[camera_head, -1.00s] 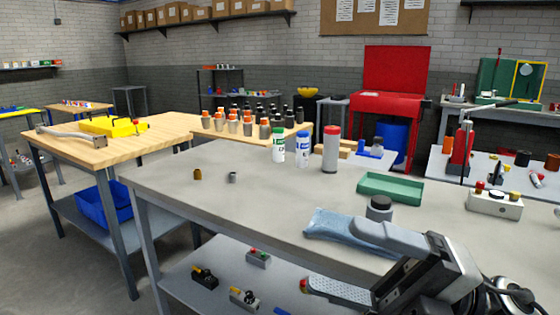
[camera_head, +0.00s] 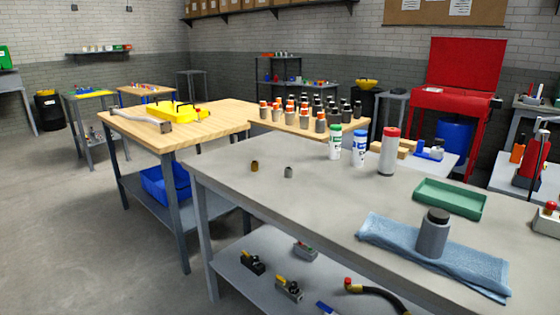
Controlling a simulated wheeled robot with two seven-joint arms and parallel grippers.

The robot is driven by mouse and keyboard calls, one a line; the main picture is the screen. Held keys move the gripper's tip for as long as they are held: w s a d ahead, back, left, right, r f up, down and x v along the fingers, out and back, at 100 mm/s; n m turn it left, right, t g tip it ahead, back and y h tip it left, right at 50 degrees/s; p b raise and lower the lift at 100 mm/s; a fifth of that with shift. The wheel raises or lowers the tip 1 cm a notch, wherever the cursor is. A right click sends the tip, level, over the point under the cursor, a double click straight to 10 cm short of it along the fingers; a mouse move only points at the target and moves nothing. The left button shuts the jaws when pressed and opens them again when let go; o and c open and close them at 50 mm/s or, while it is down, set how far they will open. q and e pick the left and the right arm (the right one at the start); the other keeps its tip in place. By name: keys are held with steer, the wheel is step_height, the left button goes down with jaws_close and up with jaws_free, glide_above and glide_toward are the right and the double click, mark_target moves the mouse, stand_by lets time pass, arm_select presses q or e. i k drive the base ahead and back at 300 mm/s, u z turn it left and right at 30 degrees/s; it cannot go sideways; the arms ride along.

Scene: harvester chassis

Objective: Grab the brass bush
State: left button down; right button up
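The brass bush (camera_head: 255,166) is a small brownish-gold cylinder standing on the grey workbench (camera_head: 300,210), near its left end. A similar small grey bush (camera_head: 288,172) stands just to its right, a short gap apart. Neither of my grippers shows in the head view now.
A blue cloth (camera_head: 390,238) with a dark-capped grey jar (camera_head: 432,234) lies at the bench's front right. A green tray (camera_head: 450,198) and several bottles, one red-capped (camera_head: 389,152), stand farther back. The bench around the bush is clear. A wooden table (camera_head: 190,133) adjoins behind left.

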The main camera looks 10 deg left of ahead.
mark_target(254, 163)
steer(key=u, duration=0.85)
steer(key=i, duration=0.4)
steer(key=z, duration=0.1)
